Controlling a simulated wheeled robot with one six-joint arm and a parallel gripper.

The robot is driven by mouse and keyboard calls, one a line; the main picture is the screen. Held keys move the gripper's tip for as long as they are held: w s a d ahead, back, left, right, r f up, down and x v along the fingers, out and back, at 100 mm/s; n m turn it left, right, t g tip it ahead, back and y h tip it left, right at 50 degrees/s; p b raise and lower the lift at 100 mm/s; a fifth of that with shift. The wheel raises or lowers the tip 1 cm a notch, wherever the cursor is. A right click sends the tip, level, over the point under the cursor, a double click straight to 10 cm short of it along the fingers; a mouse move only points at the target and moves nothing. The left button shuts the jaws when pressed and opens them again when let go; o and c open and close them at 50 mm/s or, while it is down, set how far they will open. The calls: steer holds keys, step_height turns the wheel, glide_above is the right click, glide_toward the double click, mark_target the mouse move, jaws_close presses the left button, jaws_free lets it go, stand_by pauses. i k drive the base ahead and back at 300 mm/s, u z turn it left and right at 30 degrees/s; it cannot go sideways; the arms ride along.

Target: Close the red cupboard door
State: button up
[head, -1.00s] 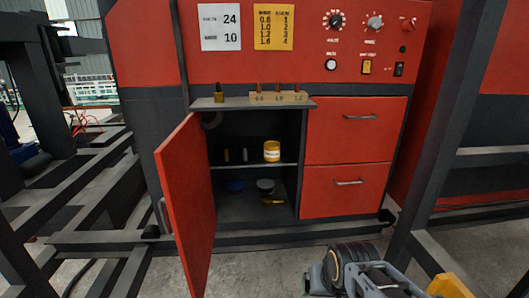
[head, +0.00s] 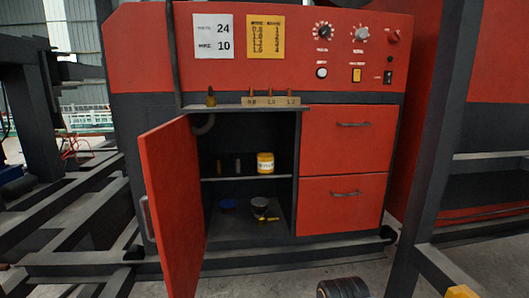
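The red cupboard door (head: 170,212) stands wide open, swung out toward me on the left side of the cupboard. Its metal handle (head: 148,218) shows at its left edge. The open cupboard (head: 247,240) shows a dark inside with a shelf (head: 235,178). A yellow can (head: 265,163) stands on the shelf, with two small dark cylinders left of it. My gripper is not in view; only a dark ribbed part of my arm shows at the bottom edge, right of the door and apart from it.
Two closed red drawers (head: 346,140) sit right of the cupboard opening. A small ledge (head: 240,108) above it holds a wooden block with small pegs. Dark steel frames (head: 440,130) stand at right and left (head: 70,230). Bare floor shows in front of the cupboard.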

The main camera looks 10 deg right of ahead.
mark_target(169, 153)
steer(key=u, duration=0.15)
steer(key=k, duration=0.45)
steer(key=u, duration=2.05)
steer(key=i, duration=1.35)
steer(key=z, duration=0.4)
